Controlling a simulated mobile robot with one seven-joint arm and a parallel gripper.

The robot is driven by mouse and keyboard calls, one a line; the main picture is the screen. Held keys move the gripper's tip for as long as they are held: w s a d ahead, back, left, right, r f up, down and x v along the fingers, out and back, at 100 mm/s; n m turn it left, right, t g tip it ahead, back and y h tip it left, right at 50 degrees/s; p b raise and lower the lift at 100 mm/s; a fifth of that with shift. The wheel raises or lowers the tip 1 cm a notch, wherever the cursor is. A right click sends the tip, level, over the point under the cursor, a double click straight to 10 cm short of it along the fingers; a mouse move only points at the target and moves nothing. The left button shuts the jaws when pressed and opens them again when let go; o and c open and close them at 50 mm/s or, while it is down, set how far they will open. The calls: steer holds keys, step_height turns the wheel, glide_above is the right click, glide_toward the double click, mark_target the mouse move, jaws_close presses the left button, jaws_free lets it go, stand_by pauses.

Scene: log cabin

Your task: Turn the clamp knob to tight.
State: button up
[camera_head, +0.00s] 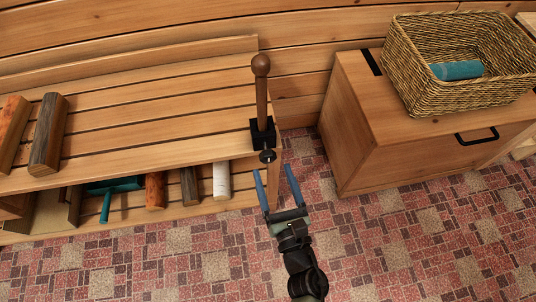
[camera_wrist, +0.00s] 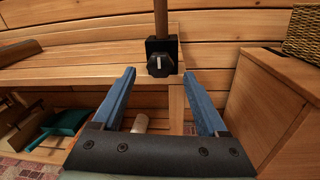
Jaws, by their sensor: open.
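The clamp knob (camera_wrist: 160,65) is a dark, lobed knob with a white mark. It sits on the front of a black clamp block (camera_wrist: 154,44) at the bench edge, and a brown wooden post (camera_head: 262,92) with a round top rises from the block. In the head view the knob (camera_head: 267,156) shows just beyond my fingertips. My gripper (camera_head: 277,173) is open, with two blue fingers spread apart and nothing between them. In the wrist view my gripper (camera_wrist: 160,72) frames the knob between its fingertips, apart from it. I cannot tell which setting the white mark points to.
The slatted bench (camera_head: 150,105) holds wood logs (camera_head: 48,134) at the left. Its lower shelf carries a teal dustpan (camera_head: 116,185), more logs and a white roll (camera_head: 221,181). A wooden cabinet (camera_head: 370,150) with a wicker basket (camera_head: 455,98) stands at right. Patterned carpet (camera_head: 160,265) is clear in front.

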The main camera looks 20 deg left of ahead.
mark_target(269, 161)
steer(key=x, duration=0.5)
steer(key=shift+w+a, duration=0.2)
steer(key=shift+w, duration=0.1)
jaws_close()
